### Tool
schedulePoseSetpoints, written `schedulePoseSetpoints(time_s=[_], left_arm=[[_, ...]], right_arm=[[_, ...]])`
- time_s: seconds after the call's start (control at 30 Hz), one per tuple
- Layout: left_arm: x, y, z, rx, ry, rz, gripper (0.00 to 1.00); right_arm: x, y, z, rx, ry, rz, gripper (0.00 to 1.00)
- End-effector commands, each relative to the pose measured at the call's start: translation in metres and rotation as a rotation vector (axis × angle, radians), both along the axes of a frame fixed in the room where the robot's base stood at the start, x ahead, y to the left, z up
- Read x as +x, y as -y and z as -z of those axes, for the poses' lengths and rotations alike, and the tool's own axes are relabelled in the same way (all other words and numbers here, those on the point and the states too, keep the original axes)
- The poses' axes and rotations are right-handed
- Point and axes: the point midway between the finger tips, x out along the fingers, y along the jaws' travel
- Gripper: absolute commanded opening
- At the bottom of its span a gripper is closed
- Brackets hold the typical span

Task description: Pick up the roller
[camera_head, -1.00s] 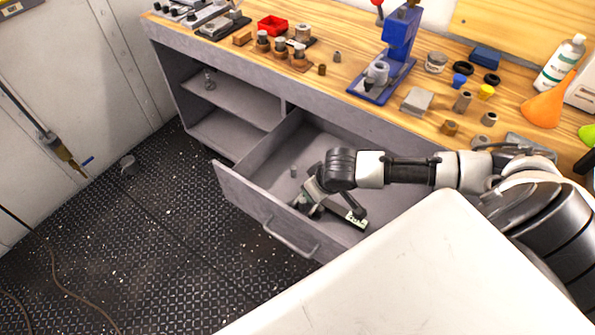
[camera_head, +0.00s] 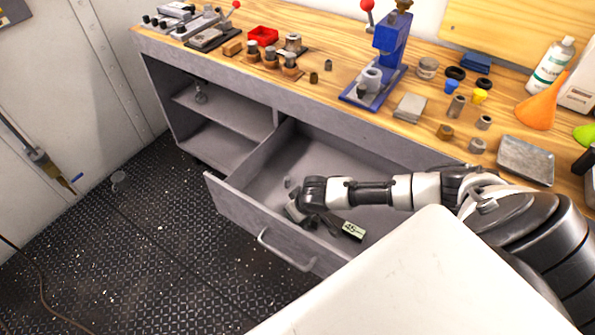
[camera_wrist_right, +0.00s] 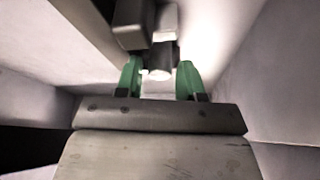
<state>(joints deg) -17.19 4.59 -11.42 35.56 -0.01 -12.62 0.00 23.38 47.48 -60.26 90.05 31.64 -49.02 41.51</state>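My right arm reaches into the drawer from the right. My right gripper (camera_head: 294,212) is low in the drawer, close to the roller in the head view. In the right wrist view the two green fingertips (camera_wrist_right: 160,80) stand apart. A dark cylindrical shape with a bright end shows between and beyond them; I cannot tell whether it is the roller. No grip is visible. My left gripper is in neither view.
A dark item with a pale label (camera_head: 353,231) lies in the drawer below my wrist. The drawer walls surround the gripper closely. The wooden bench top (camera_head: 330,90) above holds a blue press (camera_head: 390,50), an orange funnel (camera_head: 540,108) and several small parts. The floor at left is mostly clear.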

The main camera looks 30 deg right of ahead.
Motion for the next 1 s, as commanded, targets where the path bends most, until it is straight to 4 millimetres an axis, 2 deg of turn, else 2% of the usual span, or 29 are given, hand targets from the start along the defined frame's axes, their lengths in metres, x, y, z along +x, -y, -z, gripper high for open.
schedulePoseSetpoints(time_s=[0.2,0.4,0.47,0.67,0.77,1.0], left_arm=[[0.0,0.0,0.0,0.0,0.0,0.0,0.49],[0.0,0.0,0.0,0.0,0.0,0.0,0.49],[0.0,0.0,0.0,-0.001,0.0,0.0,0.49],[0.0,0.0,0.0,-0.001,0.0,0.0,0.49],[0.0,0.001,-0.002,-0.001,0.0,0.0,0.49],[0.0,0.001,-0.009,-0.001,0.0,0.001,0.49]], right_arm=[[0.0,0.0,0.001,0.0,0.0,-0.001,0.38],[0.0,0.0,0.001,0.0,0.0,0.0,0.07],[0.0,0.0,0.0,0.0,0.001,0.0,0.0],[0.0,0.0,0.0,0.0,0.001,0.0,0.0],[0.001,0.0,-0.008,0.001,0.003,0.0,0.0],[0.001,0.001,-0.054,0.0,0.003,-0.002,0.0]])
